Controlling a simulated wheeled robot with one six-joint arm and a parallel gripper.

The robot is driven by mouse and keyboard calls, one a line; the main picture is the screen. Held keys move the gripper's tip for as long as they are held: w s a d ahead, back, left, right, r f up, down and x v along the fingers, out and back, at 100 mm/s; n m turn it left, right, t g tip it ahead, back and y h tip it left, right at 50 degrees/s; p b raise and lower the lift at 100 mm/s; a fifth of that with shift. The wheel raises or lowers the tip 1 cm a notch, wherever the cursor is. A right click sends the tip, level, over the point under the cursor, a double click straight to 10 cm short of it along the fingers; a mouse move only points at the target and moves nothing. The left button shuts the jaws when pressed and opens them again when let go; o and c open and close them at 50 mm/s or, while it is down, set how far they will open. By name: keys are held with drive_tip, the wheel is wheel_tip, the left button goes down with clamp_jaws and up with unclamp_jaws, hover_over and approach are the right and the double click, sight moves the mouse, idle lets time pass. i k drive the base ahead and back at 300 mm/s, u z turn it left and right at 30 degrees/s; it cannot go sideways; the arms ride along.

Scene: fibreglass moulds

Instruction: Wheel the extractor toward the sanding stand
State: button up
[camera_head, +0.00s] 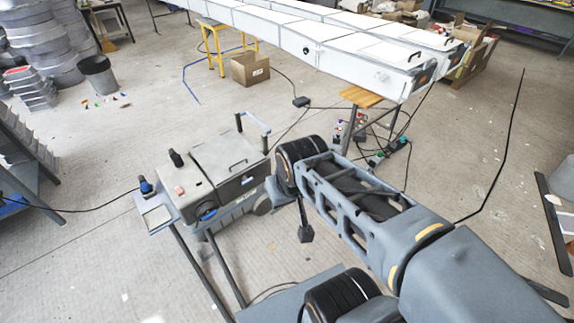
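The extractor (232,160) appears to be the grey box-shaped machine left of centre.
Long white moulds (340,48) on trestles cross the back. A cardboard box (250,69) and a yellow trestle (214,50) stand behind the extractor. Cables (405,165) lie on the floor. A grey bin (98,75) is at the left. Floor between bin and extractor is mostly open.

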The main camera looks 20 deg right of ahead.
sight(163, 207)
drive_tip(key=z, duration=0.7)
drive_tip(key=k, duration=1)
drive_tip(key=z, duration=0.95)
drive_tip(key=i, duration=3.2)
drive_tip(key=u, duration=1.1)
drive_tip(key=i, duration=0.85)
drive_tip(key=u, duration=1.6)
drive_tip(key=i, duration=0.6)
drive_tip(key=u, duration=0.45)
